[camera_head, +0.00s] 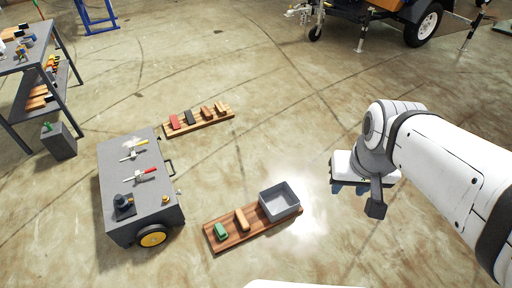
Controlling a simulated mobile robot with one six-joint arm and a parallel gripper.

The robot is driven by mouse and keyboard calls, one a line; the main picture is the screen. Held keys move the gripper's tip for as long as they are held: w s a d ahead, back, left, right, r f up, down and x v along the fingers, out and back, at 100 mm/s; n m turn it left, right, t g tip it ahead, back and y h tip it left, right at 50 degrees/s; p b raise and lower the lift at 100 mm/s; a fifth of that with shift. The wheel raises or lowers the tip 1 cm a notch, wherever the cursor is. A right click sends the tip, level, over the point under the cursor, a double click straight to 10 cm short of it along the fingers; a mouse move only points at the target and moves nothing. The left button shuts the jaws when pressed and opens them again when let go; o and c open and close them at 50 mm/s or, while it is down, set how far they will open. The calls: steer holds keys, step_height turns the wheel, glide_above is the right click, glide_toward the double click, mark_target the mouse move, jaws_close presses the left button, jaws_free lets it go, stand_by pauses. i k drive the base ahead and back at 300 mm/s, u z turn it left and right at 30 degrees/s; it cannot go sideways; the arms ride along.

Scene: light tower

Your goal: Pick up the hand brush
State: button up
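I cannot tell for sure which item is the hand brush. A tan wooden block-shaped piece (242,219) that could be it lies on the near wooden board, between a small green item (221,231) and a grey open bin (280,201). Similar brown pieces (207,112) lie on the far board. My gripper (350,187) hangs above the floor at the right, well apart from both boards. Its dark fingers show only in part, and I see nothing held in it. Whether they are open is unclear.
A grey wheeled cart (139,189) with tools on top stands left of the near board (256,229). The far board (197,125) lies behind. A shelf rack (66,92) stands at far left, a trailer (372,12) at the back. Floor between is clear.

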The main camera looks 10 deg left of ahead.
mark_target(239, 215)
steer(key=u, duration=0.2)
steer(key=i, duration=0.85)
steer(key=z, duration=0.1)
